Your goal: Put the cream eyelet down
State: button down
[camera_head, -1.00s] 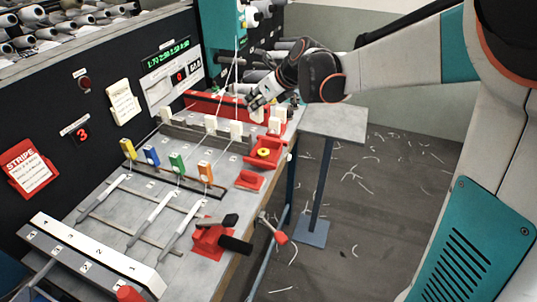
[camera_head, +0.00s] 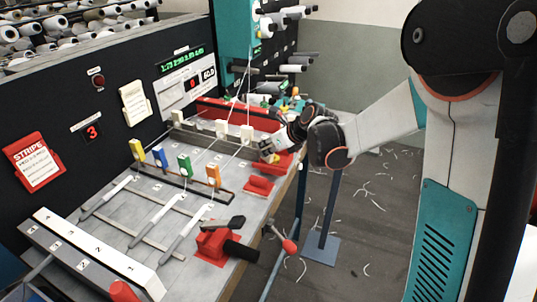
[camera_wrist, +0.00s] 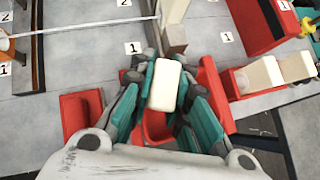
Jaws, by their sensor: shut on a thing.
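My gripper (camera_wrist: 160,100) is shut on the cream eyelet (camera_wrist: 164,85), a small pale block held upright between the teal fingers in the wrist view. A red holder (camera_wrist: 155,125) shows just below and behind the eyelet; I cannot tell whether they touch. In the head view my gripper (camera_head: 268,148) is at the table's right edge, over red fixtures, and its fingers mostly hide the eyelet.
Cream eyelets (camera_head: 222,129) stand in a row on a rail, with threads running to them. Yellow, blue, green and orange pieces (camera_head: 184,165) stand nearer. A red block (camera_wrist: 82,115) is left of my gripper; a red rack with cream pieces (camera_wrist: 255,75) is right.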

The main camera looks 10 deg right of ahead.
notch_tip(320, 180, down, 2)
jog(key=shift+s+f, duration=0.1)
jog(key=shift+f, duration=0.05)
jog(key=shift+w+f+g, duration=0.25)
jog(key=shift+w+g, duration=0.05)
jog(key=shift+w, duration=0.15)
jog(key=shift+r, duration=0.15)
jog(key=shift+s+r, duration=0.15)
jog(key=shift+s, duration=0.1)
jog(key=shift+w+f, duration=0.15)
jog(key=shift+f, duration=0.25)
jog(key=shift+f+b, duration=0.25)
jog(key=shift+b, duration=0.2)
jog(key=c, duration=1.5)
grip_release()
jog(key=shift+c, duration=0.2)
jog(key=shift+r, duration=0.2)
